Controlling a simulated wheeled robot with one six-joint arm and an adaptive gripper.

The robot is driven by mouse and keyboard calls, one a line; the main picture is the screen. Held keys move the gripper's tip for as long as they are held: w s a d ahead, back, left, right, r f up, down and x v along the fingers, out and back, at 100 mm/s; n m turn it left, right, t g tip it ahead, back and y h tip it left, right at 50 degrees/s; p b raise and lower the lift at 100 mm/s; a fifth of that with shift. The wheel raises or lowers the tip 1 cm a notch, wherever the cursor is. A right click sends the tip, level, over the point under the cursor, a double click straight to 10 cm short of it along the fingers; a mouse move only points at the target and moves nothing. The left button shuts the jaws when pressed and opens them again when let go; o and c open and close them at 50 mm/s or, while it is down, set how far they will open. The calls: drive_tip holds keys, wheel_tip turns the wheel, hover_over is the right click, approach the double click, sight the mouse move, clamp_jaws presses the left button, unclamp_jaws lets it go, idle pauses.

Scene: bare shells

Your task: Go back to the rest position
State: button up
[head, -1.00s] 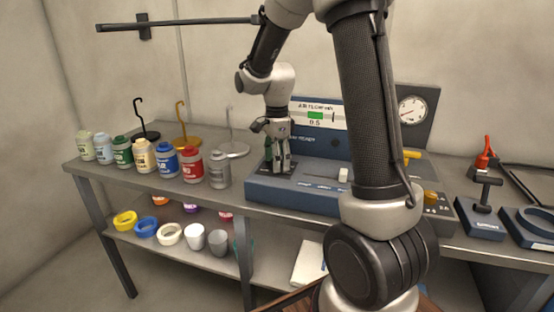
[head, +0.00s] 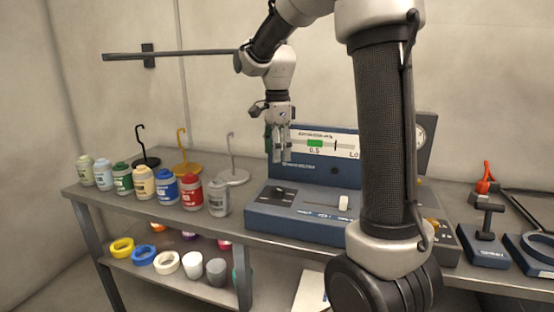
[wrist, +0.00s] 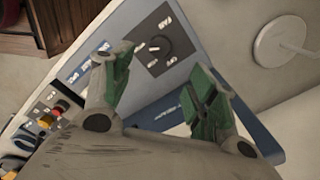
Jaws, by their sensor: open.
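My gripper (head: 279,158) hangs in the air, fingers pointing down, above the left part of a blue instrument (head: 300,226) on the bench. It holds nothing. In the wrist view my gripper (wrist: 160,95) shows two green-padded fingers spread apart, with the instrument's panel and a black knob (wrist: 158,46) beyond them. The instrument's upright display (head: 322,146) has a green block and a reading that looks like 0.5; my gripper covers its left edge in the head view.
Several bottles (head: 143,183) line the bench's left side, with hook stands (head: 235,178) behind them. Rolls and cups (head: 167,262) sit on the lower shelf. A blue tool stand (head: 486,243) is at the right. A dark bar (head: 180,55) juts from the wall. The air above the bottles is clear.

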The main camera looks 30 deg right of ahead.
idle(0.4)
drive_tip(key=s+n+t, duration=0.3)
drive_tip(key=s+n, duration=1.6)
drive_tip(key=s, duration=0.5)
drive_tip(key=shift+s+d+r+n+t, duration=0.15)
drive_tip(key=shift+s+r+n+t, duration=0.05)
drive_tip(key=shift+r+n+t, duration=0.2)
drive_tip(key=shift+s+r+t, duration=0.1)
drive_tip(key=shift+r+t, duration=0.2)
drive_tip(key=shift+r, duration=0.2)
drive_tip(key=shift+c, duration=0.2)
